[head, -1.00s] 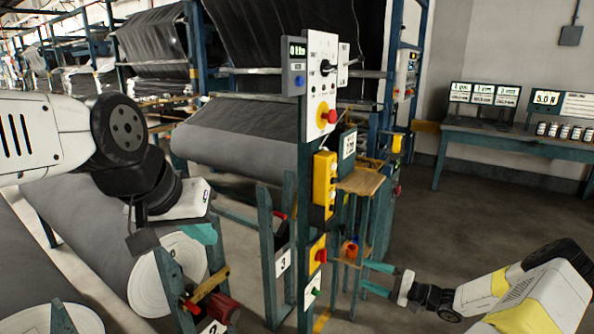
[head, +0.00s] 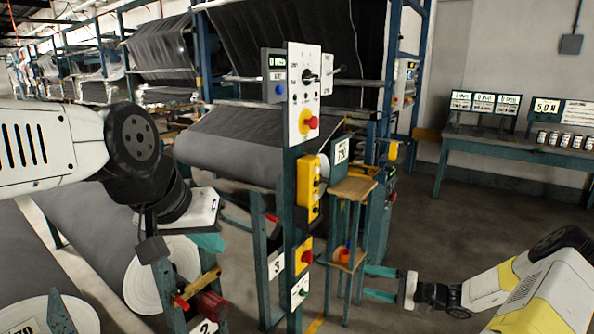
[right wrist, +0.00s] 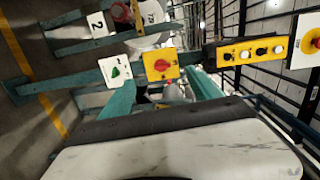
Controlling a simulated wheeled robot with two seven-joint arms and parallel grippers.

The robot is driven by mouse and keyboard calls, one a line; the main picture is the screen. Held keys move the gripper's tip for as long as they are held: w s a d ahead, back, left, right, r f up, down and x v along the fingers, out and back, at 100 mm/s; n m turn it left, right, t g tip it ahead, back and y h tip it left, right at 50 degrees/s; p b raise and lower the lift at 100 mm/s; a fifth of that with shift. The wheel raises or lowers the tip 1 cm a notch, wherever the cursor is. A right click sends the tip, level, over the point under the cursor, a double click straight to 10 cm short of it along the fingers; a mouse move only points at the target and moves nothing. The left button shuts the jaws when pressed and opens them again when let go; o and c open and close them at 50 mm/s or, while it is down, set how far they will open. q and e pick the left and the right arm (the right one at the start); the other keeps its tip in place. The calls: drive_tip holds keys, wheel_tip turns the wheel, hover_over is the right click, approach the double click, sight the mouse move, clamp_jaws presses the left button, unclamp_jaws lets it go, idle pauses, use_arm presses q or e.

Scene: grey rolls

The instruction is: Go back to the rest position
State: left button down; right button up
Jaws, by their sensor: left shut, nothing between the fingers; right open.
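My left gripper (head: 212,243) is at the left in the head view, at the end of the white and black arm, with its teal fingers shut and empty. It hangs in front of a large grey roll with a white end (head: 155,285); I cannot tell whether they touch. My right gripper (head: 368,282) is low, right of the middle, with two teal fingers apart and empty. They point left, towards the control post (head: 288,215), with a visible gap in the picture. In the right wrist view the post's green-knob switch (right wrist: 117,71) and red-knob yellow box (right wrist: 161,65) lie beyond the gripper.
A small wooden-topped stand (head: 352,189) with an orange item on its lower shelf stands behind the right gripper. A teal bench (head: 520,146) with displays and several jars is at the right wall. Open floor (head: 455,215) lies between them.

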drive_tip(key=s+a+r+n+g+h, duration=0.3)
drive_tip(key=s+a+r+g+h, duration=0.15)
drive_tip(key=r, duration=0.45)
drive_tip(key=s+a+r+n+g+h, duration=0.3)
drive_tip(key=s+a+r, duration=0.15)
drive_tip(key=r, duration=0.55)
drive_tip(key=s+r+t+h, duration=0.5)
drive_tip(key=s+r, duration=1)
drive_tip(key=s, duration=0.3)
drive_tip(key=shift+a+r+t, duration=0.15)
drive_tip(key=shift+t, duration=0.3)
drive_tip(key=shift+h, duration=0.25)
